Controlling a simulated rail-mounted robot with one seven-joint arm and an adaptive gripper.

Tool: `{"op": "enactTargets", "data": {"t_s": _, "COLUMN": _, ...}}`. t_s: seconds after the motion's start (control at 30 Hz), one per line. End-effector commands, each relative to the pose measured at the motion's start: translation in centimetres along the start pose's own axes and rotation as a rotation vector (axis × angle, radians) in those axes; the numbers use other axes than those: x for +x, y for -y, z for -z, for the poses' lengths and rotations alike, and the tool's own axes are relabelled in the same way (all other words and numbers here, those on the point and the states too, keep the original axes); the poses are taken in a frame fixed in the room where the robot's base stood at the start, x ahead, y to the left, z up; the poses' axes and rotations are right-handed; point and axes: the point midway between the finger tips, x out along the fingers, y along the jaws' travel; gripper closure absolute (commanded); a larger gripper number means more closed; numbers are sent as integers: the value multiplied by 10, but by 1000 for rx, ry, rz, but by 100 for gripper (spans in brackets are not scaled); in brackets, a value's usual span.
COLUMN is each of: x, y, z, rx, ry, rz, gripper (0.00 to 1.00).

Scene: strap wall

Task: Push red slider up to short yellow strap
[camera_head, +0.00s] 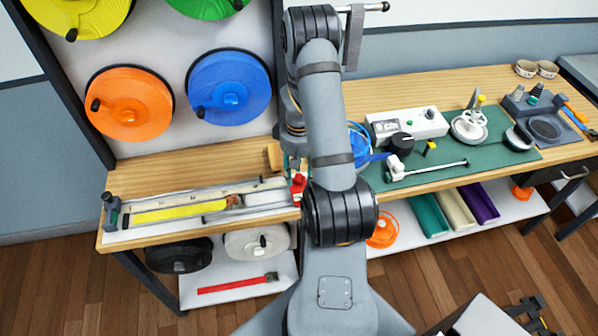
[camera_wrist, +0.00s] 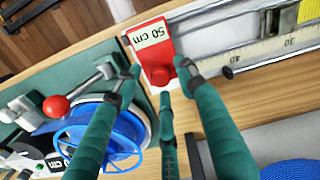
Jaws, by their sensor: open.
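The red slider (camera_wrist: 150,42) carries a "50 cm" label and a red knob. It sits at the end of the pale measuring rail (camera_wrist: 285,48) in the wrist view. In the head view the red slider (camera_head: 298,187) shows beside my arm. The short yellow strap (camera_head: 180,211) lies flat along the rail to the left, with a brownish piece at its right end. Part of the strap (camera_wrist: 310,11) shows at the wrist view's upper right, apart from the slider. My gripper (camera_wrist: 156,82) is open, its teal fingers at the slider; contact is unclear.
A blue reel (camera_wrist: 105,140) and a red-knobbed lever (camera_wrist: 57,106) lie close to my fingers. A green mat (camera_head: 470,158) with instruments covers the bench to the right. Orange and blue spools (camera_head: 228,87) hang on the wall. Bare wood lies behind the rail.

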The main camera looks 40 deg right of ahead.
Motion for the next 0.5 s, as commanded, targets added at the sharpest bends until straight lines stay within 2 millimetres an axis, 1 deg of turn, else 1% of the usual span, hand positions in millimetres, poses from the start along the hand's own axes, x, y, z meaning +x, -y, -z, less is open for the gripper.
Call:
{"op": "enactTargets", "data": {"t_s": 0.23, "x": 0, "y": 0, "z": 1, "rx": 0, "ry": -1, "rz": 0, "gripper": 60}}
{"op": "enactTargets", "data": {"t_s": 0.5, "x": 0, "y": 0, "z": 1, "rx": 0, "ry": -1, "rz": 0, "gripper": 76}}
